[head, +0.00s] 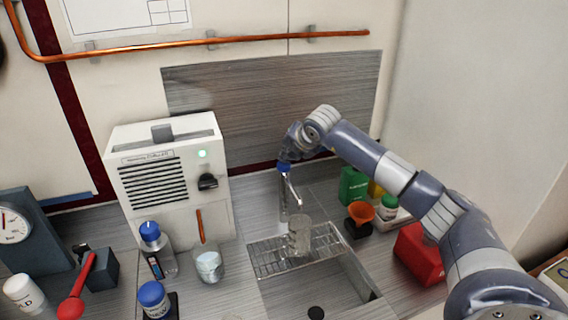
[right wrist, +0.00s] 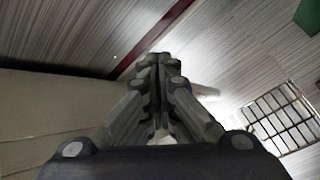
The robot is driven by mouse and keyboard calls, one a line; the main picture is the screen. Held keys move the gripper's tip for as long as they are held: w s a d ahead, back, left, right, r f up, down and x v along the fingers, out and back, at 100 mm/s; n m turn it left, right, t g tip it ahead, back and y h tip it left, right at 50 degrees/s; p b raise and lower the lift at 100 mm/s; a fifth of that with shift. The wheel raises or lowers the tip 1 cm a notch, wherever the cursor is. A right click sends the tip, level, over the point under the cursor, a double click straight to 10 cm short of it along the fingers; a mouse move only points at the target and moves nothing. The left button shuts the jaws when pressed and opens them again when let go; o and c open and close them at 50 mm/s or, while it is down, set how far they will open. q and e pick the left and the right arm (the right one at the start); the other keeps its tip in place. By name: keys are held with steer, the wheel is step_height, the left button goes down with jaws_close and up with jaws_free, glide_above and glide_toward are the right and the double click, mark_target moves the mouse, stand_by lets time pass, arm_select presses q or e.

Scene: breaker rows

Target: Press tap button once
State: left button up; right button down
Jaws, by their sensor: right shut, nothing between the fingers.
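The tap (head: 284,205) is a slim silver column behind the sink, with a blue button (head: 284,167) on top and a thin spout leaning forward. My right gripper (head: 285,158) is shut and empty, pointing down at the blue button from just above; whether it touches cannot be told. In the right wrist view the shut fingertips (right wrist: 158,58) hide the button, and part of the pale spout (right wrist: 206,90) shows beside them. A clear glass beaker (head: 299,236) stands on the wire rack (head: 264,262) below the spout. My left gripper is out of view.
The sink (head: 345,285) lies in front. Left are a white machine (head: 125,205), blue-capped bottles and a glass beaker (head: 208,264). Right are a green box (head: 353,186), an orange funnel (head: 361,211) and a red box (head: 418,257) under my right arm.

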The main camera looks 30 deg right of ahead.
mark_target(287, 163)
steer(key=shift+f+b, duration=0.45)
steer(key=shift+f, duration=0.2)
steer(key=shift+a+r, duration=0.1)
stand_by(0.3)
steer(key=shift+r+p, duration=0.7)
steer(key=shift+r, duration=0.6)
step_height(287, 163, up, 5)
steer(key=shift+r+p, duration=0.1)
steer(key=shift+p, duration=1.1)
